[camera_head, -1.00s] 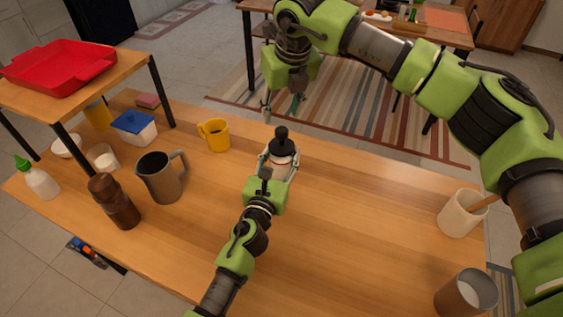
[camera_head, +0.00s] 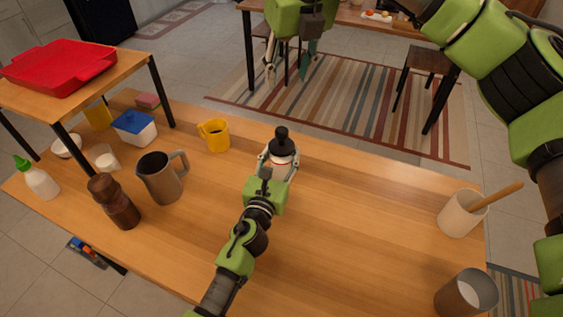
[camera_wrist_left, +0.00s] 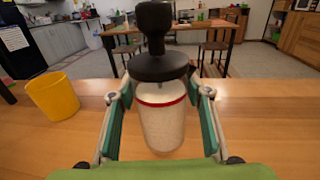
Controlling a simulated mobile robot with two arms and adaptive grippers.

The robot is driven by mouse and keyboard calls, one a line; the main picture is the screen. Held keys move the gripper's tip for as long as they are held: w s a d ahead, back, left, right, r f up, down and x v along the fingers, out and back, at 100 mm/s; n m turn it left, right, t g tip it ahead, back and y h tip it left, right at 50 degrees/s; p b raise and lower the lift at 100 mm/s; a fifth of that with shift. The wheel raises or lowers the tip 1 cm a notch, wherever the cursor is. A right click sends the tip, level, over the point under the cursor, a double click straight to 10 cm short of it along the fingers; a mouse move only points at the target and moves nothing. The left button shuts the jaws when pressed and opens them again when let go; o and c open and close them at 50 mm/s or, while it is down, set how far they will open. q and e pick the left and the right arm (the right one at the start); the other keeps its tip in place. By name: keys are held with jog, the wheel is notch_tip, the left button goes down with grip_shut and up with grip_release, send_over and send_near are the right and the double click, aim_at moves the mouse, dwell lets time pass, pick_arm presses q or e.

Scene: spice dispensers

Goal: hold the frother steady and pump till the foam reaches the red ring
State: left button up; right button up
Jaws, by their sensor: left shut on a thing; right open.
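The frother (camera_head: 282,160) stands upright on the table, a clear jar with a black lid and knob. In the left wrist view the frother (camera_wrist_left: 162,128) shows a red ring (camera_wrist_left: 161,101) below its lid and pale, whitish contents filling the jar up to about the ring; the exact foam level is hard to tell. The black plunger knob (camera_wrist_left: 154,17) sits above the lid on a short shaft. My left gripper (camera_head: 279,168) is shut on the jar, one finger on each side. My right gripper (camera_head: 286,74) is open and empty, raised well above and beyond the frother.
A yellow mug (camera_head: 214,136), a grey pitcher (camera_head: 160,180) and a brown grinder (camera_head: 115,203) stand to the left. A cream crock (camera_head: 458,215) with a wooden handle and a metal cup (camera_head: 466,293) stand at the right. The table between is clear.

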pick_arm(q)
jog(key=o, duration=1.4)
jog(key=v, duration=1.2)
